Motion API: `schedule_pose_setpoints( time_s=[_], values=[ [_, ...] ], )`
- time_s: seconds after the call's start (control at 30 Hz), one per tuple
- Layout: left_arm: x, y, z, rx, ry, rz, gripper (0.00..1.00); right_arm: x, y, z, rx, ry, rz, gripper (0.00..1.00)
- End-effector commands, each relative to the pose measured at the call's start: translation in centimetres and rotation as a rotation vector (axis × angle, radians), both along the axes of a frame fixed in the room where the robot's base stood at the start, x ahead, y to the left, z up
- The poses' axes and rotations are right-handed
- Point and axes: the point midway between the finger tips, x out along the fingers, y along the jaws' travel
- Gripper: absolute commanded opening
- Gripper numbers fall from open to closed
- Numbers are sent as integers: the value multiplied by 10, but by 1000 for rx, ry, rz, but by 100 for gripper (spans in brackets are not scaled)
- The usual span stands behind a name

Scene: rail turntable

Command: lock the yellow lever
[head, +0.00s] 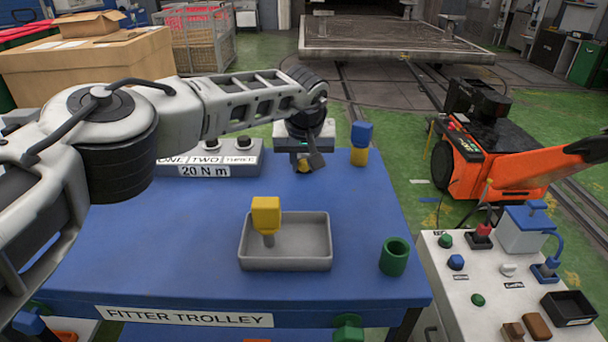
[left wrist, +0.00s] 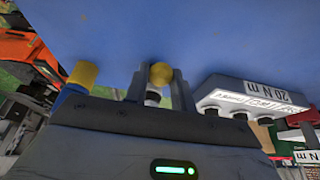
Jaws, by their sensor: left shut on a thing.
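My left gripper (head: 304,166) points down at the back of the blue trolley top. It is shut on a yellow knob (left wrist: 161,74), which shows between the two fingers in the left wrist view; a small bit of yellow shows at the fingertips in the head view. A dark and silver part shows beside the knob between the fingers. I cannot tell whether this knob belongs to a lever or what it is fixed to. A yellow-headed piece (head: 265,214) with a grey stem stands in the grey tray (head: 243,256). My right gripper is not in view.
The grey box marked 20 N m (head: 250,158) is left of the gripper. A blue and yellow cylinder (head: 360,143) stands close on the right. A green cup (head: 395,257) is at front right. A white control panel (head: 450,290) stands beside the trolley (head: 180,270).

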Motion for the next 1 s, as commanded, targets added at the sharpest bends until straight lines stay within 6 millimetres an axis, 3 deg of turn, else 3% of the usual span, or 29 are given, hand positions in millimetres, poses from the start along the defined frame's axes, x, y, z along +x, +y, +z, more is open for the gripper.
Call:
schedule_pose_setpoints(
  time_s=[1.0],
  values=[
    [14, -1, 17, -2, -8, 1, 13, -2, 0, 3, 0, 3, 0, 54]
  ],
)
